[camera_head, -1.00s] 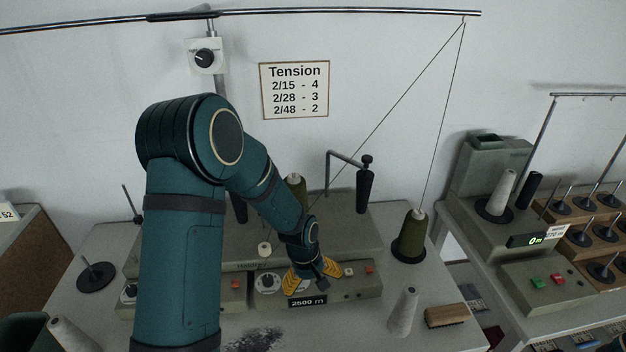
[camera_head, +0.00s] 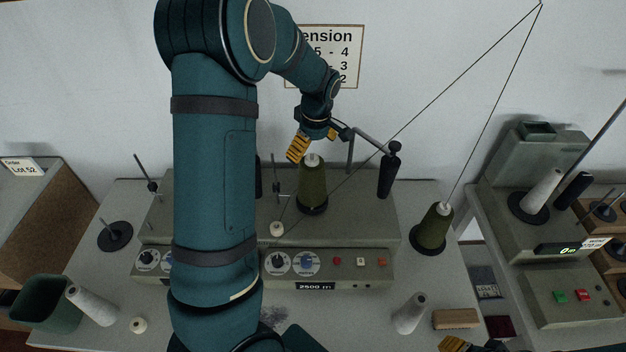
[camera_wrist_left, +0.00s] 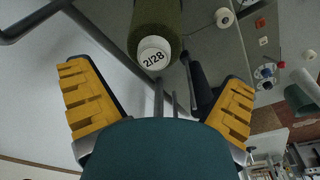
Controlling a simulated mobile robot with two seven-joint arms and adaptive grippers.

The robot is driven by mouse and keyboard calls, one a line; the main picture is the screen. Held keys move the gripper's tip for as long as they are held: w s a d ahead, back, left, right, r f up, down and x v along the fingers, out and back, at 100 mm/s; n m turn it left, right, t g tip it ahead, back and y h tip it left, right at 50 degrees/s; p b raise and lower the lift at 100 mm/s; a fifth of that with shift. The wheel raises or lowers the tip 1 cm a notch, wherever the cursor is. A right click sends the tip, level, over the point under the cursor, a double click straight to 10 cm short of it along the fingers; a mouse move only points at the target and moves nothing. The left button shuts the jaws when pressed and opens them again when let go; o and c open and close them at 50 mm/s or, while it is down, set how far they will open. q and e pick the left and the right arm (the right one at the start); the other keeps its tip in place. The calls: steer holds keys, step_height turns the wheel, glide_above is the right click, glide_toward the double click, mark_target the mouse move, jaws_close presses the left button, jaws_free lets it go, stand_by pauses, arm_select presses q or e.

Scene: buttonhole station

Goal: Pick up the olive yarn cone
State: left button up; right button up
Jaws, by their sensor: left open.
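One olive yarn cone (camera_head: 312,188) stands upright on the winding machine. In the left wrist view an olive cone (camera_wrist_left: 157,14) shows its white top, marked 2/28, beyond the fingers. A second olive cone (camera_head: 433,228) stands on a dark disc at the table's right, with a thread rising from it. My left gripper (camera_head: 316,141) is open and empty, just above the top of the machine's cone; its yellow-padded fingers (camera_wrist_left: 158,102) are spread wide in the wrist view. My right gripper (camera_head: 468,346) shows only partly at the bottom edge; its opening is unclear.
A black-handled bent rod (camera_head: 390,170) stands right of the machine's cone. Grey cones (camera_head: 409,314) and a brush (camera_head: 456,319) are on the table front. A green bin (camera_head: 48,303) is at left. A second machine (camera_head: 560,290) stands at right.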

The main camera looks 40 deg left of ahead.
mark_target(312, 167)
arm_select(q)
steer(key=shift+w+a+f, duration=0.15)
steer(key=shift+f, duration=1.15)
steer(key=shift+w+a+f, duration=0.1)
steer(key=shift+f, duration=1.25)
steer(key=shift+w+a+f, duration=0.15)
steer(key=shift+f, duration=1.15)
steer(key=c, duration=1.3)
